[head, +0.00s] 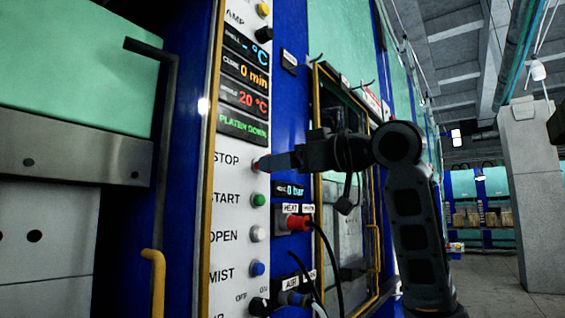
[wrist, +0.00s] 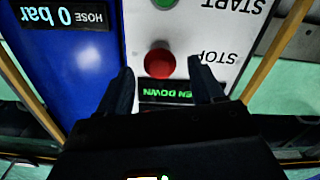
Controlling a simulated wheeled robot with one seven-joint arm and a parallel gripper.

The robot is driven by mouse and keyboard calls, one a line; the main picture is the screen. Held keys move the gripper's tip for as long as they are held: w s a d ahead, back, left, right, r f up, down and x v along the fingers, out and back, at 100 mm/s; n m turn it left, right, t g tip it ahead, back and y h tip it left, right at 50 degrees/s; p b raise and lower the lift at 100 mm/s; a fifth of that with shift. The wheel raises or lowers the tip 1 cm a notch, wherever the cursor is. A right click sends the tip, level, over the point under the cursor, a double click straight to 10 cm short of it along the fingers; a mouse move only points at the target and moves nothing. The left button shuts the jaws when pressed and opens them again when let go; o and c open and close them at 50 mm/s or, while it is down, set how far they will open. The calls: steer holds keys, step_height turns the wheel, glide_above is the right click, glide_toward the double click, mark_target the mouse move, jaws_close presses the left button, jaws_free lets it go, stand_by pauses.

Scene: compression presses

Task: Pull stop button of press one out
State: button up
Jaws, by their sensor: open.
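The red round stop button (wrist: 160,62) stands out from the white control panel (wrist: 210,85) of the press, beside the word STOP. In the wrist view, which shows the panel upside down, it lies between the two fingertips of my gripper (wrist: 160,66), with room on both sides. In the head view, my gripper (head: 270,163) reaches in from the right with its fingertips at the stop button (head: 256,165), which is mostly hidden behind them. The gripper is open and holds nothing. I cannot tell how far the button is out.
Below sit the green start button (head: 258,199), white open button (head: 258,233) and blue mist button (head: 257,268). A bent dark handle (head: 167,120) stands to the left.

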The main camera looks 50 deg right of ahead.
steer(key=s+b, duration=0.1)
steer(key=s, duration=0.6)
steer(key=shift+s+d, duration=0.15)
steer(key=shift+s, duration=0.05)
stand_by(0.3)
